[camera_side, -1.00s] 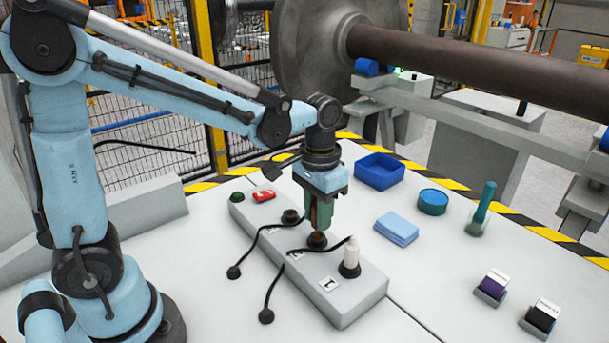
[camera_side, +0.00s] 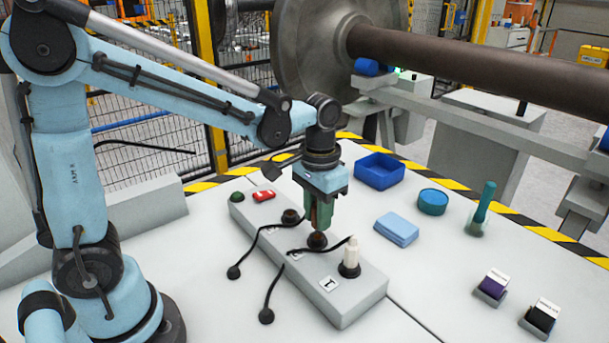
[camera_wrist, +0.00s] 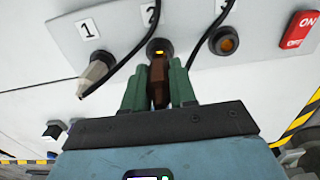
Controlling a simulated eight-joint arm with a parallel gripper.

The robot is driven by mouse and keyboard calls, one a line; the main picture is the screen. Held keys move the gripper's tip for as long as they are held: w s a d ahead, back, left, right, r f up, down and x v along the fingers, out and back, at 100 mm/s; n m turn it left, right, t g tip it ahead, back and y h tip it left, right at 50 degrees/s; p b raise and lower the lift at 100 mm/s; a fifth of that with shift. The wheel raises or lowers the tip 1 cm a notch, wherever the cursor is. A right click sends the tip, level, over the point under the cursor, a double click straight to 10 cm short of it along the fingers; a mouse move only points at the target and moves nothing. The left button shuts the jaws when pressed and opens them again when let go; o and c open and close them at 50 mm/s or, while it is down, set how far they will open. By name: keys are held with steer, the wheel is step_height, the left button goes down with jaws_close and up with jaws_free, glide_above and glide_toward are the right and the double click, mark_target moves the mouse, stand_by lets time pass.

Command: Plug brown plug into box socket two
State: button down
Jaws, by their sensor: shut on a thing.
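The brown plug (camera_wrist: 158,78) is held between the green fingers of my gripper (camera_wrist: 159,92), which also shows in the side view (camera_side: 319,216). The plug points at box socket two (camera_wrist: 158,47), marked "2", and its front end is at the socket's dark ring. A bit of yellow shows at that ring, and I cannot tell how deep the plug sits. In the side view the gripper is upright over socket two (camera_side: 317,240) on the grey box (camera_side: 352,297). A beige plug (camera_wrist: 97,70) stands in socket one, marked "1". The third socket (camera_wrist: 226,41) is empty.
Black cables (camera_side: 272,282) run across the box to the table. A red ON switch (camera_side: 264,195) and green button (camera_side: 237,198) are at the box's far end. A blue tray (camera_side: 380,171), blue cloth (camera_side: 397,229) and round teal container (camera_side: 432,202) lie to the right.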

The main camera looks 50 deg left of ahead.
mark_target(315, 201)
steer(key=shift+f, duration=1.35)
steer(key=c, duration=0.8)
jaws_free()
steer(key=shift+r, duration=0.1)
step_height(315, 201, up, 12)
steer(key=shift+f, duration=0.1)
steer(key=shift+s, duration=0.1)
steer(key=shift+s+a+t, duration=0.15)
steer(key=shift+s+t, duration=0.1)
steer(key=shift+t, duration=0.05)
steer(key=shift+s+a+f+t, duration=0.45)
steer(key=shift+s+f+t, duration=0.45)
steer(key=shift+t, duration=0.2)
steer(key=shift+s+a+f+t, duration=0.45)
steer(key=shift+s+f+t, duration=0.35)
steer(key=shift+s+t, duration=0.3)
steer(key=shift+s+a+f+t, duration=0.45)
steer(key=shift+s+f+t, duration=0.45)
steer(key=shift+t, duration=0.2)
